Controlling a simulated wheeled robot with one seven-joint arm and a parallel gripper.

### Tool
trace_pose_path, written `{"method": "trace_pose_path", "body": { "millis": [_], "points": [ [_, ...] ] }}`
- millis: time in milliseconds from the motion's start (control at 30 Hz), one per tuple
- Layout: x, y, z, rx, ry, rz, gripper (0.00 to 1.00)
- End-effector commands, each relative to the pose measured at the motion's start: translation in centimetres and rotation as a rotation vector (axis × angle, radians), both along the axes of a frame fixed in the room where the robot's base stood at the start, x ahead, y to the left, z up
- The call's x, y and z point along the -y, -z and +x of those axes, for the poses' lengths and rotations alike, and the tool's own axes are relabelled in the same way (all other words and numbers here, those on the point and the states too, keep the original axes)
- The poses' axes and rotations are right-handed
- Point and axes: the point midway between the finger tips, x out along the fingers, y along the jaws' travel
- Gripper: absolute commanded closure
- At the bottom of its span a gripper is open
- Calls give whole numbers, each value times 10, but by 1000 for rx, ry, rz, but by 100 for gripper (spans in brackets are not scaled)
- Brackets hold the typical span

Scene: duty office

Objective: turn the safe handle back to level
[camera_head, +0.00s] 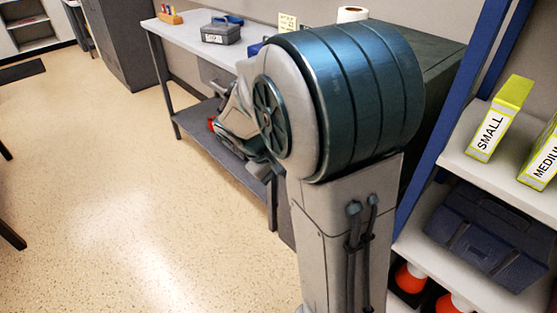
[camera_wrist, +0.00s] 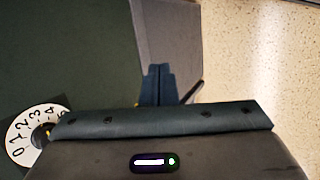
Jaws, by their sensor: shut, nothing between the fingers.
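A short dark bar, likely the safe handle (camera_wrist: 194,91), shows just right of the fingers and slants up to the right. The rest of it is hidden, and I cannot tell whether the fingers touch it. A white numbered dial (camera_wrist: 22,128) is at the lower left. In the head view the dark green safe (camera_head: 436,62) stands behind my arm, which hides its front and handle.
At the right, a blue-framed shelf (camera_head: 480,168) holds yellow-topped boxes (camera_head: 500,118) and a dark blue case (camera_head: 487,236). The speckled floor (camera_head: 110,170) at left is clear.

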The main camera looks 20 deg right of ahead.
Motion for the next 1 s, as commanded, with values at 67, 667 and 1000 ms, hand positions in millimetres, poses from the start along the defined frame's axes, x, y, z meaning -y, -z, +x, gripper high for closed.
{"method": "trace_pose_path", "body": {
  "millis": [67,667,1000],
  "points": [
    [7,40,24,-41,-42,-114,100],
    [-14,159,189,-97,-420,-959,100],
    [-25,161,204,-85,-465,-1040,100]
  ]
}}
